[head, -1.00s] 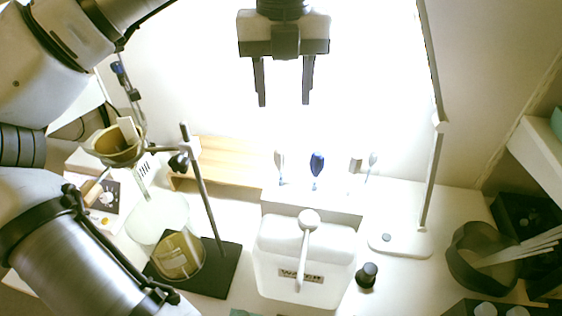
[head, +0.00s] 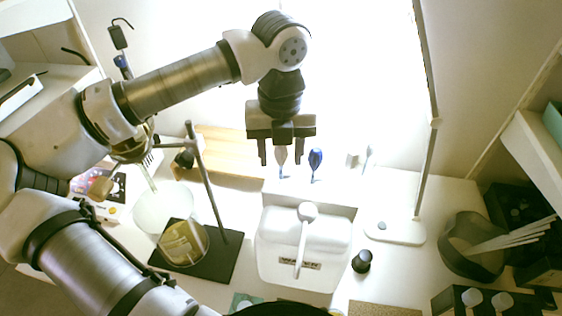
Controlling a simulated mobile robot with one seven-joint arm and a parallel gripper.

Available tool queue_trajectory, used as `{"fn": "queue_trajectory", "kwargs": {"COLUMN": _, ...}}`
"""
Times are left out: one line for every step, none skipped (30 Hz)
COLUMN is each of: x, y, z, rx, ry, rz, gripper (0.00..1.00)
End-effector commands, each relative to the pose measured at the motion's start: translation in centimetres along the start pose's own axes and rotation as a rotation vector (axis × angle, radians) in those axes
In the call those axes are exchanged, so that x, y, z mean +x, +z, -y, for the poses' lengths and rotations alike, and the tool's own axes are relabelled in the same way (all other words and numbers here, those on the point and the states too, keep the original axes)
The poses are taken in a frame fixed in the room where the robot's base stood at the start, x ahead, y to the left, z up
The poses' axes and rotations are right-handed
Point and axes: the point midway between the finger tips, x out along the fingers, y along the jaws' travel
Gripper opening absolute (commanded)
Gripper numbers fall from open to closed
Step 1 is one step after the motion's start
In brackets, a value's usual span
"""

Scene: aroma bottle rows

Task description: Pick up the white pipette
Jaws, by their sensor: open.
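A pale, whitish pipette (head: 282,158) stands upright, bulb up, in the white rack (head: 310,196) behind the white container. My gripper (head: 281,163) is open and points down. In the picture its two fingers are on either side of this pipette's bulb. I cannot tell whether the bulb is truly between them or behind them. A blue pipette (head: 315,160) stands just right of my gripper. A smaller pale upright item (head: 367,157) stands further right.
A white container (head: 303,245) with a white spoon-like tool (head: 303,235) on top stands in front. A black bottle (head: 361,261) is beside it. A metal stand (head: 204,190) on a black base is left. A lamp base (head: 395,230) is right.

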Motion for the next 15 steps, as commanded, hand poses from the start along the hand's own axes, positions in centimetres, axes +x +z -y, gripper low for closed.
{"fn": "queue_trajectory", "kwargs": {"x": 0.26, "y": -0.05, "z": 0.02, "rx": 0.001, "ry": -0.001, "rz": -0.002, "gripper": 0.47}}
{"fn": "queue_trajectory", "kwargs": {"x": 0.4, "y": -0.04, "z": 0.03, "rx": 0.001, "ry": -0.002, "rz": -0.001, "gripper": 0.47}}
{"fn": "queue_trajectory", "kwargs": {"x": 0.5, "y": -0.03, "z": 0.03, "rx": 0.001, "ry": -0.002, "rz": -0.001, "gripper": 0.47}}
{"fn": "queue_trajectory", "kwargs": {"x": 0.53, "y": -0.03, "z": 0.03, "rx": 0.0, "ry": -0.002, "rz": -0.001, "gripper": 0.47}}
{"fn": "queue_trajectory", "kwargs": {"x": 0.54, "y": -0.02, "z": 0.03, "rx": 0.0, "ry": -0.001, "rz": 0.0, "gripper": 0.47}}
{"fn": "queue_trajectory", "kwargs": {"x": 0.54, "y": -0.02, "z": 0.03, "rx": 0.0, "ry": -0.001, "rz": 0.0, "gripper": 0.47}}
{"fn": "queue_trajectory", "kwargs": {"x": 0.54, "y": -0.01, "z": 0.03, "rx": 0.0, "ry": -0.001, "rz": 0.0, "gripper": 0.47}}
{"fn": "queue_trajectory", "kwargs": {"x": 0.53, "y": -0.01, "z": 0.03, "rx": 0.0, "ry": -0.001, "rz": 0.0, "gripper": 0.47}}
{"fn": "queue_trajectory", "kwargs": {"x": 0.52, "y": -0.01, "z": 0.03, "rx": 0.0, "ry": -0.001, "rz": 0.0, "gripper": 0.43}}
{"fn": "queue_trajectory", "kwargs": {"x": 0.52, "y": -0.01, "z": 0.03, "rx": 0.0, "ry": -0.001, "rz": 0.0, "gripper": 0.39}}
{"fn": "queue_trajectory", "kwargs": {"x": 0.51, "y": -0.01, "z": 0.03, "rx": 0.0, "ry": -0.001, "rz": 0.0, "gripper": 0.35}}
{"fn": "queue_trajectory", "kwargs": {"x": 0.51, "y": -0.01, "z": 0.03, "rx": 0.0, "ry": -0.001, "rz": 0.0, "gripper": 0.3}}
{"fn": "queue_trajectory", "kwargs": {"x": 0.5, "y": -0.01, "z": 0.03, "rx": 0.0, "ry": -0.001, "rz": 0.0, "gripper": 0.26}}
{"fn": "queue_trajectory", "kwargs": {"x": 0.5, "y": -0.01, "z": 0.03, "rx": 0.0, "ry": -0.001, "rz": 0.0, "gripper": 0.22}}
{"fn": "queue_trajectory", "kwargs": {"x": 0.49, "y": -0.01, "z": 0.03, "rx": 0.0, "ry": -0.001, "rz": 0.0, "gripper": 0.16}}
